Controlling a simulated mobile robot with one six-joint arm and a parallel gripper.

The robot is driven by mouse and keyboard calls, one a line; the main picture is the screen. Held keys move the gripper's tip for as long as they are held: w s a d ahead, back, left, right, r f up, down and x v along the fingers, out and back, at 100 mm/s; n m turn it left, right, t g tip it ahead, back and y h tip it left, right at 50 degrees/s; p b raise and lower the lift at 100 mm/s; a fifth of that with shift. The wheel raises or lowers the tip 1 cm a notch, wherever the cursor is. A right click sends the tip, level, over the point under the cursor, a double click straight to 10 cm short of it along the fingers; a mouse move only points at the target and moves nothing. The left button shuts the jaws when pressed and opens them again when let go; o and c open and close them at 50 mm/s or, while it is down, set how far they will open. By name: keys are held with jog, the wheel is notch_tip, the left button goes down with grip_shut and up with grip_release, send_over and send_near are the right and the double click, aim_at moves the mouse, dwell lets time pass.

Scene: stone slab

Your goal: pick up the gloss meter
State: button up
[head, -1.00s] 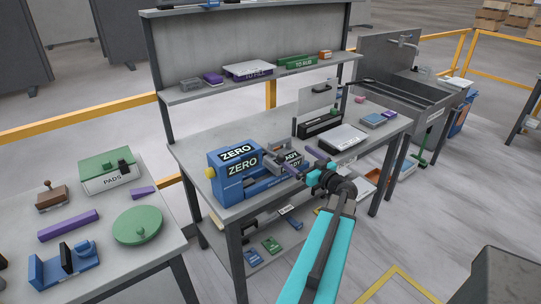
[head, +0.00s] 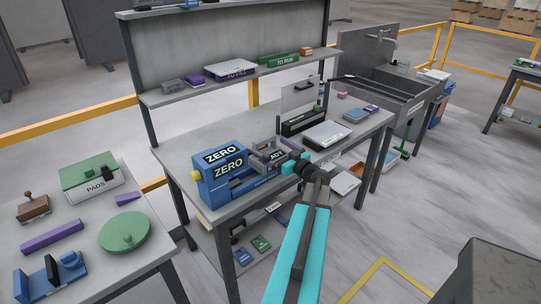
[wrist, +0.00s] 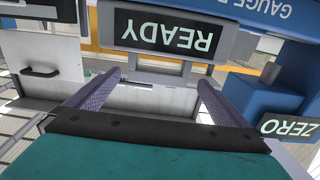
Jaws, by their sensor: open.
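I cannot tell for sure which object is the gloss meter; none carries that name legibly. My gripper (head: 268,153) is open and empty over the bench, beside a blue gauge stand (head: 222,178) marked ZERO. In the wrist view my two purple fingers (wrist: 158,85) are spread apart. Beyond them a dark READY plate (wrist: 172,32) appears upside down on a grey bracket (wrist: 158,74). The blue stand (wrist: 290,88) is on the right of that view. My gripper partly hides the READY plate (head: 277,156) in the head view.
The bench (head: 190,152) also bears a white-topped tray (head: 328,134) and a blue-grey box (head: 355,116). A raised shelf (head: 155,98) with several small items runs behind. The left table (head: 85,262) holds a green disc (head: 125,233). A sink (head: 390,85) stands right.

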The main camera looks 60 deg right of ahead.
aim_at(265, 143)
jog(key=shift+p+x, duration=0.3)
jog(key=shift+x, duration=1.3)
jog(key=shift+d, duration=0.1)
jog(key=shift+p+x, duration=0.8)
jog(key=shift+x, duration=0.5)
jog(key=shift+p+x, duration=0.4)
jog(key=shift+x, duration=0.85)
jog(key=shift+d+f, duration=0.1)
jog(key=shift+f, duration=0.1)
jog(key=shift+c, duration=0.3)
jog(key=c, duration=1.7)
